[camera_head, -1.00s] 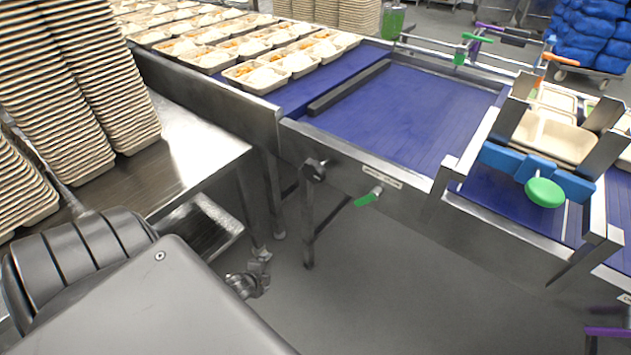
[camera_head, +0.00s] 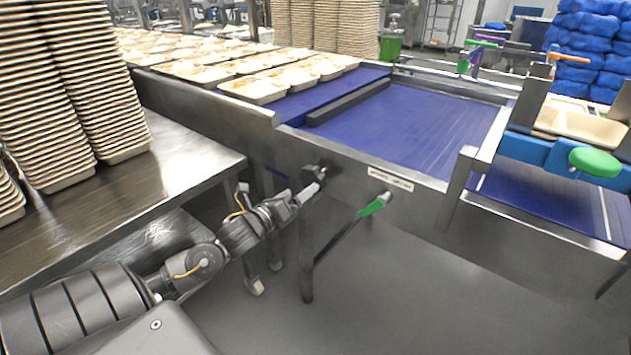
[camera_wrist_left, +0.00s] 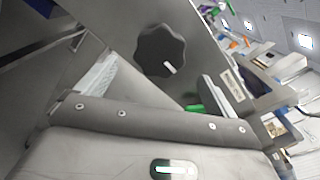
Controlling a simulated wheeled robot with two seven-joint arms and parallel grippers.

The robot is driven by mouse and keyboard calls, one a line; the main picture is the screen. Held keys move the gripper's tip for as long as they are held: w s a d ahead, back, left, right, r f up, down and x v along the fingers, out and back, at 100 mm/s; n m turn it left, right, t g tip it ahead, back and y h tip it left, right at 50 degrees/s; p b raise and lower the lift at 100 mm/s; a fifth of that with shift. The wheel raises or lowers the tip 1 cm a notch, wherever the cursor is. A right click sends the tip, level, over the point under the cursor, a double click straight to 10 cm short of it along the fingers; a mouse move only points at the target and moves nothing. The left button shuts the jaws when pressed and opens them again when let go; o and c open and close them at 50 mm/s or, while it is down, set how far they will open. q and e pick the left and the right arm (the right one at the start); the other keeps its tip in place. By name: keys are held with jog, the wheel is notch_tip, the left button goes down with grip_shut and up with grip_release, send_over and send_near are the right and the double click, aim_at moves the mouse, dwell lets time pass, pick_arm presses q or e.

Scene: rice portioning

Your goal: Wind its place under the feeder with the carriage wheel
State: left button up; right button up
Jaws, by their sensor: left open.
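The carriage wheel, a dark lobed knob (camera_head: 313,173), sits on the conveyor's steel side below the blue belt. In the left wrist view the knob (camera_wrist_left: 160,50) shows a short white mark and lies ahead of the gap between my fingers. My left gripper (camera_head: 300,196) is open, just in front of the knob at its lower left in the head view; its fingers (camera_wrist_left: 155,88) show apart in the wrist view. I cannot tell whether a finger touches the knob. A frame with a blue bar (camera_head: 535,152) and a green round knob (camera_head: 594,162), perhaps the feeder, spans the belt at right.
A green-handled lever (camera_head: 373,207) and a label (camera_head: 390,180) are right of the wheel. A dark bar (camera_head: 348,102) crosses the blue belt (camera_head: 410,122). Filled trays (camera_head: 258,91) stand behind it. A steel table (camera_head: 185,160) with tray stacks (camera_head: 105,90) is at left.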

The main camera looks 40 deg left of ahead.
aim_at(311, 183)
pick_arm(q)
jog(key=w, duration=0.8)
jog(key=shift+w+a, duration=0.1)
jog(key=shift+w, duration=0.25)
jog(key=c, duration=1)
